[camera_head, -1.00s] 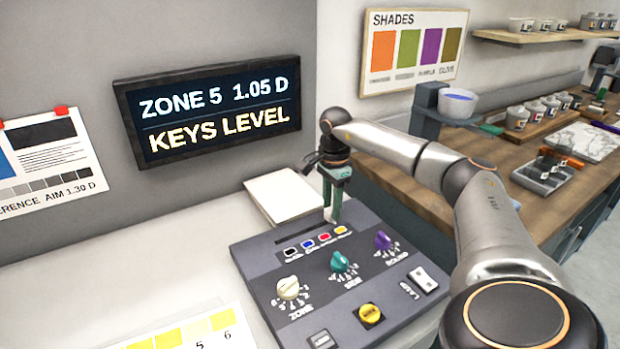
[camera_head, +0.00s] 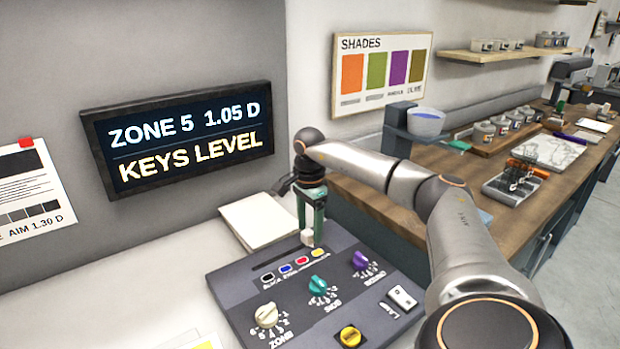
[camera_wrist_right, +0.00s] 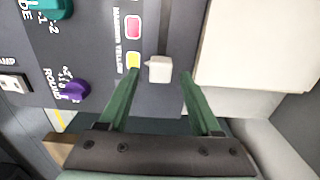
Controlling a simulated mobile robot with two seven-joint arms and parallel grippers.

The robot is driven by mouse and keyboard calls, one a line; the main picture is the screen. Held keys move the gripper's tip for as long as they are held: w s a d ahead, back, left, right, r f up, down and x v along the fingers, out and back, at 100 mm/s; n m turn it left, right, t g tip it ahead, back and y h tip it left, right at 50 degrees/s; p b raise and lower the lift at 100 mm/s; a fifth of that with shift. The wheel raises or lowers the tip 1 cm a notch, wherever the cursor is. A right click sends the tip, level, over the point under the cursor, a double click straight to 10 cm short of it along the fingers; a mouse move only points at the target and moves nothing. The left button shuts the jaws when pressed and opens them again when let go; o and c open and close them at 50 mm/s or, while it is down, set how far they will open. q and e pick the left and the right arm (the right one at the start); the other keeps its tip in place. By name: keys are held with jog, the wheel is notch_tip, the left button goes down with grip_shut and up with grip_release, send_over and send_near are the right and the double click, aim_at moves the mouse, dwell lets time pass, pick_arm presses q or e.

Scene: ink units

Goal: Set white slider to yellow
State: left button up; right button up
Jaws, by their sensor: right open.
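The white slider (camera_head: 307,238) is a small pale block at the right end of the slot on the dark console (camera_head: 232,292). It also shows in the right wrist view (camera_wrist_right: 159,69), beside the yellow mark (camera_wrist_right: 133,55) and slightly past its middle, on the side away from the red mark (camera_wrist_right: 133,27). In the head view the yellow mark (camera_head: 318,253) ends the row of coloured marks. My right gripper (camera_head: 312,231) is open, pointing down, with a green finger on each side of the slider. Gaps show between fingers and slider in the wrist view. My left gripper is out of view.
The console also has a white knob (camera_head: 266,315), a teal knob (camera_head: 318,285), a purple knob (camera_head: 360,261) and a yellow button (camera_head: 350,336). A pale pad (camera_head: 259,222) lies behind it. The wall display (camera_head: 180,140) reads "ZONE 5 1.05 D" and "KEYS LEVEL".

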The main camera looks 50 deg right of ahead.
aim_at(310, 231)
notch_tip(310, 231, up, 12)
jog(key=shift+p, duration=0.35)
dwell(0.5)
